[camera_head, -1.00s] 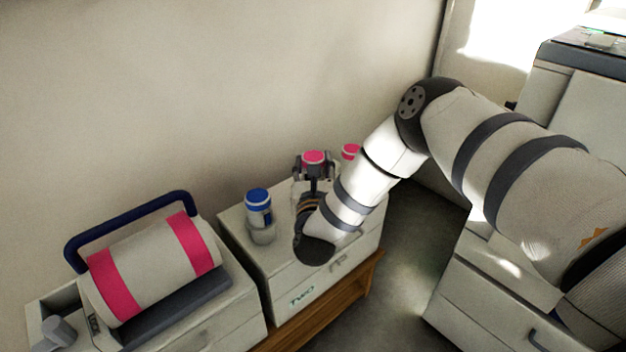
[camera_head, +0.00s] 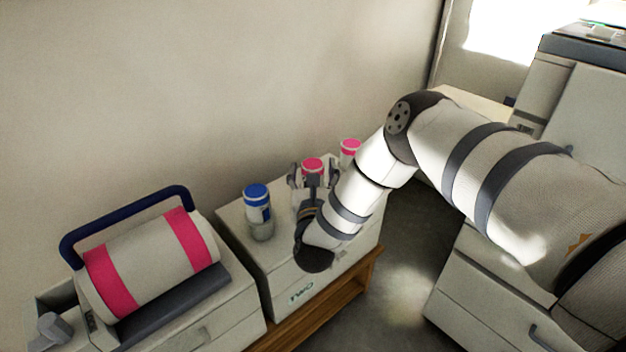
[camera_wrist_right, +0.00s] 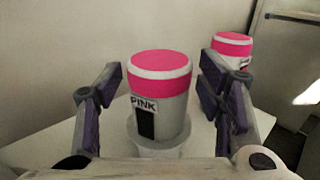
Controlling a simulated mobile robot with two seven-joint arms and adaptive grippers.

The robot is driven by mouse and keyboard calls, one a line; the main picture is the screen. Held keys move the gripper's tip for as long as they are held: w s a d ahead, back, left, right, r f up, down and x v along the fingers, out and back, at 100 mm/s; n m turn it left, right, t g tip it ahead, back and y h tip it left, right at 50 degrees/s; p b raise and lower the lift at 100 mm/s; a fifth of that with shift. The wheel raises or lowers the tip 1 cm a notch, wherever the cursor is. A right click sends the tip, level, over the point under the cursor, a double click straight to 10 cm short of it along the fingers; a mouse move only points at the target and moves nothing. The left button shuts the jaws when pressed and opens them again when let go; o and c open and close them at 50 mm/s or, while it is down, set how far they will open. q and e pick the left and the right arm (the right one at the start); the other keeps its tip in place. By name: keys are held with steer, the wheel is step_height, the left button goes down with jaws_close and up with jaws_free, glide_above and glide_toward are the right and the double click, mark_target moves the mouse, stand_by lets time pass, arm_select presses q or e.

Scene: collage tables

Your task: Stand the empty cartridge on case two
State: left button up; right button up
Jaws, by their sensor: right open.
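Case two (camera_head: 290,277) is a white box with a "TWO" label on its front. A white cartridge with a pink cap (camera_head: 313,164) stands upright over its top, between the fingers of my right gripper (camera_head: 314,178). In the right wrist view this cartridge (camera_wrist_right: 172,98) has a "PINK" label and a dark window, and its base is in a pale round holder (camera_wrist_right: 160,147). The open fingers (camera_wrist_right: 163,85) are on both sides, apart from it. A second pink-capped cartridge (camera_head: 349,150) stands behind to the right. Which one is empty, I cannot tell. My left gripper is out of view.
A blue-capped cartridge (camera_head: 258,208) stands in a clear holder to the left on case two. A large white drum with pink bands and a dark handle (camera_head: 150,268) lies on the box further left. A white machine (camera_head: 583,95) is at the right.

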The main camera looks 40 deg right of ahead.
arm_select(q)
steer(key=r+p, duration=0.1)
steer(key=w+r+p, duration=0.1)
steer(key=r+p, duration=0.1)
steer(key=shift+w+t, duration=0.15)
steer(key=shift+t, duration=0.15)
arm_select(e)
steer(key=v, duration=1.2)
